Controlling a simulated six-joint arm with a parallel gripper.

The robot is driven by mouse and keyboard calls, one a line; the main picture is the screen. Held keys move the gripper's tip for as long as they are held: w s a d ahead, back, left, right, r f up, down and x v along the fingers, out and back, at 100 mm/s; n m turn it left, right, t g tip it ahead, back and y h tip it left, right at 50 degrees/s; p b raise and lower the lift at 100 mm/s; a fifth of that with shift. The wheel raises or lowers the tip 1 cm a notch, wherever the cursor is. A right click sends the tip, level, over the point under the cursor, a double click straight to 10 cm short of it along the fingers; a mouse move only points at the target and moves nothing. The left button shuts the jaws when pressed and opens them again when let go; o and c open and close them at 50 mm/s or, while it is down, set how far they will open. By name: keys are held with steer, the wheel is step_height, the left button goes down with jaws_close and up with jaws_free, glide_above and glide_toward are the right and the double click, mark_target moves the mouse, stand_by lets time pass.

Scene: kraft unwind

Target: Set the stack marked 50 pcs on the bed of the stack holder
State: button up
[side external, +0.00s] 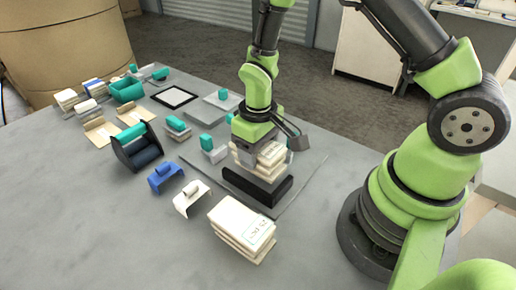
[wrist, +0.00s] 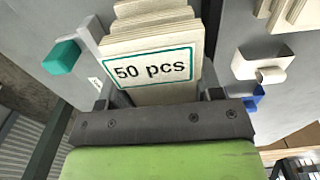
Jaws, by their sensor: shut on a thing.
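The stack marked 50 pcs (wrist: 153,68) is a cream bundle of flat pieces with a teal-framed label, filling the middle of the wrist view. In the side view the same stack (side external: 275,154) sits between the jaws of my gripper (side external: 262,152), which is shut on it. It is just above and behind a black bar (side external: 262,190) on a flat grey plate (side external: 225,182), seemingly the stack holder and its bed. I cannot tell whether the stack touches the bed, as its underside is hidden.
Another labelled cream stack (side external: 243,228) lies at the front of the table. White (side external: 192,200) and blue (side external: 165,178) bracket-like pieces and a dark dispenser with a teal top (side external: 136,148) stand to the left. The table's front left is clear.

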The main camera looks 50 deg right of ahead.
steer(key=shift+f, duration=1.5)
stand_by(1.4)
steer(key=o, duration=1.1)
steer(key=shift+r, duration=0.85)
steer(key=shift+o, duration=0.7)
steer(key=shift+r, duration=3.2)
